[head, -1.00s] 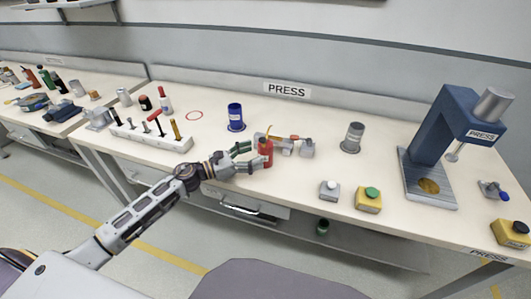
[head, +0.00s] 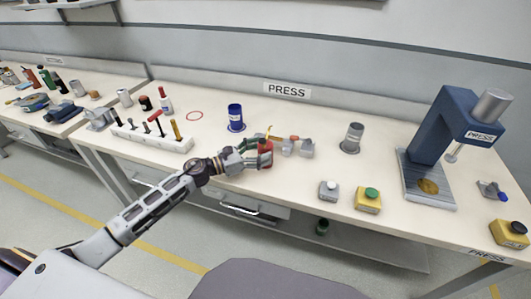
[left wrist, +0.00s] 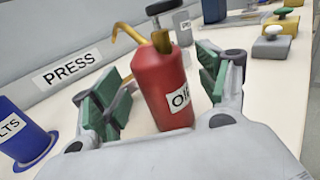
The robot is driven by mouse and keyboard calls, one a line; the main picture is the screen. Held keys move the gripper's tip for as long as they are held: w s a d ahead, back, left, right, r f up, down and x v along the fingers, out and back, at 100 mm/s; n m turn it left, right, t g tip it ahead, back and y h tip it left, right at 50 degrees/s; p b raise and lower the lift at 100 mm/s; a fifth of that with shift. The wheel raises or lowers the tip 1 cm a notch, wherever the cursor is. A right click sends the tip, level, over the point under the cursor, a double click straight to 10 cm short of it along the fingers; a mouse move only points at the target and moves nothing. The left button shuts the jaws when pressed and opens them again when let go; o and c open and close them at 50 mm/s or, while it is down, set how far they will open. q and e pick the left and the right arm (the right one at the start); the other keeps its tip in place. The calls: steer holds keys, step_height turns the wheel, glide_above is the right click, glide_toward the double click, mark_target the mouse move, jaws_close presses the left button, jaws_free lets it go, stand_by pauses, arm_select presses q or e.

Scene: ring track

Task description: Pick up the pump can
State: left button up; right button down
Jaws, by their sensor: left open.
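The fingers are spread, with a gap visible on the left side; the right pad is close to the can. In the head view the pump can (head: 266,150) stands near the front edge of the bench, partly hidden by my left gripper (head: 258,150). My right gripper is not in view.
A blue cup (head: 236,117) and a grey cup (head: 352,138) stand behind. A white tool rack (head: 150,138) is to the left. Button boxes (head: 368,200) and a blue press (head: 440,130) are to the right.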

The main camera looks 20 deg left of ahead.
arm_select(q)
steer(key=shift+w+d, duration=0.25)
steer(key=shift+d, duration=0.05)
steer(key=shift+w+d, duration=0.55)
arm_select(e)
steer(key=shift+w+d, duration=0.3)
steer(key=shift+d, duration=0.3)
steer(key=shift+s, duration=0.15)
